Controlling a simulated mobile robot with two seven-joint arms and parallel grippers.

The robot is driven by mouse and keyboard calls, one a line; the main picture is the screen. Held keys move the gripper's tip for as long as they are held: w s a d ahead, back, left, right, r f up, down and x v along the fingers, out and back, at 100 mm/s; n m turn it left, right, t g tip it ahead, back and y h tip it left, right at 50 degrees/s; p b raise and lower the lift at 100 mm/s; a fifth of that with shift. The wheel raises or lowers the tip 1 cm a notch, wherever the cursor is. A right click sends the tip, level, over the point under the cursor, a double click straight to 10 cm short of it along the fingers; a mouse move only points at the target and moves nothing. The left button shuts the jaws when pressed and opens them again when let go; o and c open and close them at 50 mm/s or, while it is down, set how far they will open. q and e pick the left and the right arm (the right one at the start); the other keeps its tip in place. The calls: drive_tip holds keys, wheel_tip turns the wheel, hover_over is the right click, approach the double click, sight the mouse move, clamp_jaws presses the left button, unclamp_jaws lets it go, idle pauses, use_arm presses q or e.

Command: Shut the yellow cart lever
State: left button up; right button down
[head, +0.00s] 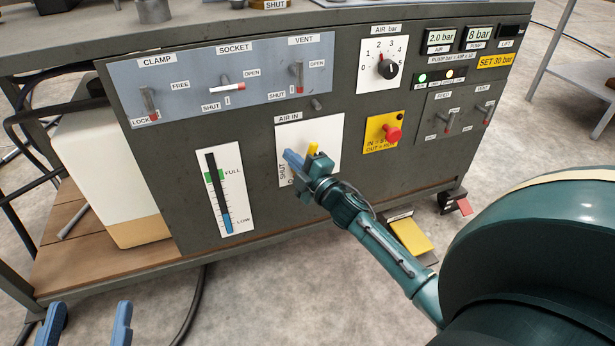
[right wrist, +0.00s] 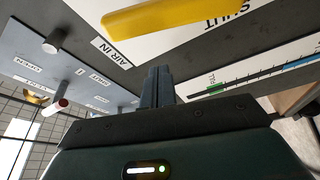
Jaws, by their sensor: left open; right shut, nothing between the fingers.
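The yellow lever (head: 313,148) is on the white AIR IN plate (head: 326,130) on the cart's front panel. My right gripper hides much of it in the head view. In the right wrist view the yellow lever (right wrist: 175,16) lies across the top, near the SHUT label. My right gripper (head: 290,157) is shut and empty in front of the plate. Its closed fingers (right wrist: 157,72) appear beside the lever with a gap in the right wrist view; contact cannot be told from the head view. My left gripper (head: 89,306) is open and empty at the lower left.
Clamp, socket and vent levers sit on a blue-grey plate (head: 220,85) above. A pressure knob (head: 387,69), a red button (head: 392,134) and a level gauge (head: 219,195) are close by. A yellow pedal (head: 411,236) is low at right. Left of the cart panel stands a white container (head: 105,165).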

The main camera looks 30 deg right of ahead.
use_arm(q)
drive_tip(key=shift+w+a+r+m+t+h+b, duration=0.1)
drive_tip(key=shift+w+r+m+t+h+b, duration=0.2)
drive_tip(key=shift+r, duration=0.25)
drive_tip(key=shift+w+a+r+m+t+h+b, duration=0.1)
drive_tip(key=shift+w+r+m+t+h+b, duration=0.1)
drive_tip(key=shift+r+m+h+b, duration=0.25)
use_arm(e)
drive_tip(key=shift+s+d+f, duration=0.15)
drive_tip(key=shift+d+f, duration=0.05)
drive_tip(key=shift+d, duration=0.45)
drive_tip(key=shift+s+d+f, duration=0.1)
drive_tip(key=shift+d+f, duration=0.1)
drive_tip(key=shift+d, duration=0.4)
drive_tip(key=shift+s+d+f, duration=0.15)
drive_tip(key=shift+d+f, duration=0.05)
drive_tip(key=shift+d, duration=0.45)
use_arm(q)
drive_tip(key=shift+r, duration=0.1)
